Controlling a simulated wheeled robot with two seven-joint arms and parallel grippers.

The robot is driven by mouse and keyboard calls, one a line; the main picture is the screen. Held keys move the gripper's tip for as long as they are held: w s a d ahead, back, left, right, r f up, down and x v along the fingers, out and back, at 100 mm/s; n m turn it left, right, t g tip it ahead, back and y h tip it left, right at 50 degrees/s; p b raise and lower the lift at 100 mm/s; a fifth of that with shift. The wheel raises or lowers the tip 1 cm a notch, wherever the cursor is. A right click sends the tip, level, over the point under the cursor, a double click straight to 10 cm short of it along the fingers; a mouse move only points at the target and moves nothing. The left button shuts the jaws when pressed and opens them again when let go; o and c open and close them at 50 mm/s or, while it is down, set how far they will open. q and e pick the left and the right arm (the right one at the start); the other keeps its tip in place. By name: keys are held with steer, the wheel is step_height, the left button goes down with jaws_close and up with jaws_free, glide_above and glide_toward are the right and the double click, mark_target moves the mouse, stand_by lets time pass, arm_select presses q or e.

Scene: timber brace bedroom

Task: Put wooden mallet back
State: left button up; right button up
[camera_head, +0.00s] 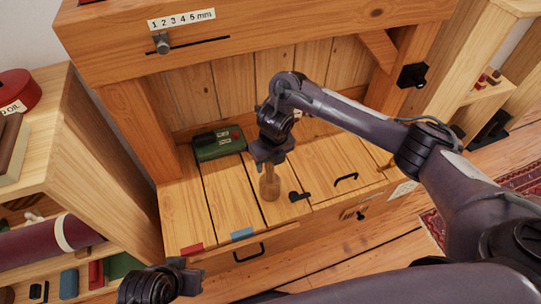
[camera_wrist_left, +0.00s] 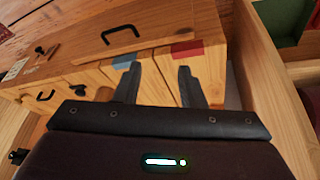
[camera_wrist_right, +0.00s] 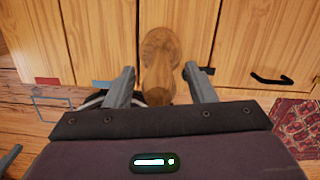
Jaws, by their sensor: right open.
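The wooden mallet (camera_head: 269,186) appears to stand upright on the plank top (camera_head: 225,203) of the bench, beneath my right gripper (camera_head: 268,158). In the right wrist view, the mallet's brown wood (camera_wrist_right: 161,55) lies between the fingers of my right gripper (camera_wrist_right: 158,75), which are apart with gaps at both sides. Its upper part is partly hidden by the gripper in the head view. My left gripper (camera_head: 188,276) is low in front of the bench; in the left wrist view its fingers (camera_wrist_left: 157,84) are spread and empty, near the bench's front edge.
A green box (camera_head: 218,144) sits at the back left of the plank top. Red (camera_head: 192,249) and blue (camera_head: 242,234) patches mark its front edge. Black handles (camera_head: 346,180) stick up at right. A timber frame with a slotted beam (camera_head: 215,43) rises behind. A shelf unit stands at left.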

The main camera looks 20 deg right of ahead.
arm_select(q)
steer(key=s+a+r+g+y+p, duration=0.2)
steer(key=a+g+p, duration=0.1)
steer(key=a+p, duration=0.15)
arm_select(e)
steer(key=r, duration=0.7)
steer(key=shift+s+d, duration=0.1)
steer(key=shift+s, duration=0.15)
steer(key=shift+s+r+p, duration=0.15)
steer(key=shift+r+p, duration=0.35)
steer(key=shift+r, duration=0.35)
steer(key=s+a+f+m+t+y+p, duration=0.1)
steer(key=s+a+f+m+t+y, duration=0.15)
steer(key=a+m, duration=0.55)
steer(key=s+a+f+m+t+y+p, duration=0.1)
steer(key=s+a+m+y, duration=0.15)
steer(key=a+m, duration=0.55)
arm_select(q)
step_height(320, 180, down, 11)
steer(key=a+n, duration=0.1)
steer(key=shift+w+r+t, duration=0.15)
steer(key=shift+w+t, duration=0.1)
steer(key=shift+t, duration=0.05)
arm_select(e)
steer(key=s+d+f+m+g+h, duration=0.3)
steer(key=s+d+f+m+h, duration=0.2)
steer(key=s+d+f+m, duration=1.1)
steer(key=s+d+m, duration=0.2)
steer(key=m, duration=0.1)
steer(key=shift+f, duration=0.3)
